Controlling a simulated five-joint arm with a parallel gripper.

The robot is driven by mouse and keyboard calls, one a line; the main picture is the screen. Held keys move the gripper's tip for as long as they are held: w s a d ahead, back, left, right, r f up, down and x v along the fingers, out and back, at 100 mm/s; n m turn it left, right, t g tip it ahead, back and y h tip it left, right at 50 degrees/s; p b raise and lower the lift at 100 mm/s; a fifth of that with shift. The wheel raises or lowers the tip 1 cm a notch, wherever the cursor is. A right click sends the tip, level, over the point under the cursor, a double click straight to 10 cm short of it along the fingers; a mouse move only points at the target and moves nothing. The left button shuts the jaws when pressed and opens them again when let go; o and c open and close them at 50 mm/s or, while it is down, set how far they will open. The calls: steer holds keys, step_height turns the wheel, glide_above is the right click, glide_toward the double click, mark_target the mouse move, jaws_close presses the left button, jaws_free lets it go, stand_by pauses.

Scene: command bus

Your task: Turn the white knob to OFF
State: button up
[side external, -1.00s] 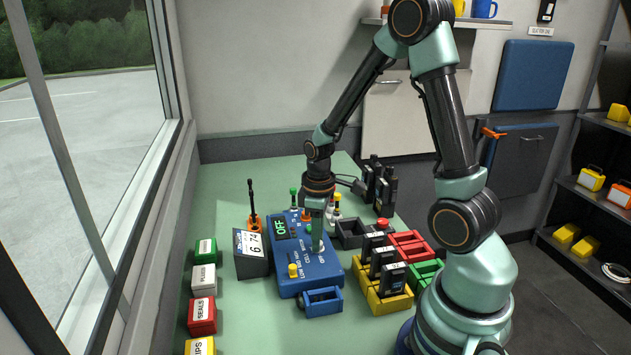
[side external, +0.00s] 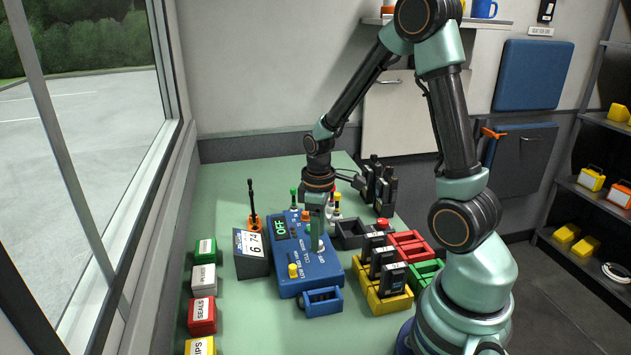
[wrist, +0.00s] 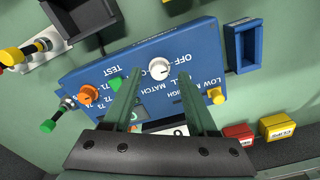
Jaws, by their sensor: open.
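The white knob (wrist: 160,68) sits on the blue control box (wrist: 80,72), near the printed OFF label. In the side view only a small white part of the knob (side external: 320,246) shows beside my fingers. My gripper (wrist: 161,76) is open, with one finger to each side of the knob in the wrist view; I cannot tell whether they touch it. In the side view my gripper (side external: 315,248) points down at the box. The box's display (side external: 280,228) reads OFF in green. The knob's pointer direction is too small to tell.
The box also has an orange knob (wrist: 88,95), a green button (wrist: 115,84) and a yellow button (wrist: 217,96). A dark meter (side external: 251,262) stands left of the box. A yellow tray (side external: 385,301) with black modules is close on the right.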

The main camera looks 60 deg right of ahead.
step_height(320, 180, up, 11)
stand_by(0.3)
steer(key=shift+s+a, duration=0.1)
steer(key=s+a+r+m+t, duration=0.2)
steer(key=a+r, duration=0.1)
steer(key=a, duration=0.2)
steer(key=s+a+r+m+t, duration=0.1)
steer(key=a+r+t, duration=0.2)
steer(key=a, duration=0.3)
steer(key=shift+s+r+m, duration=0.35)
steer(key=shift+r+m, duration=0.05)
steer(key=shift+r, duration=0.4)
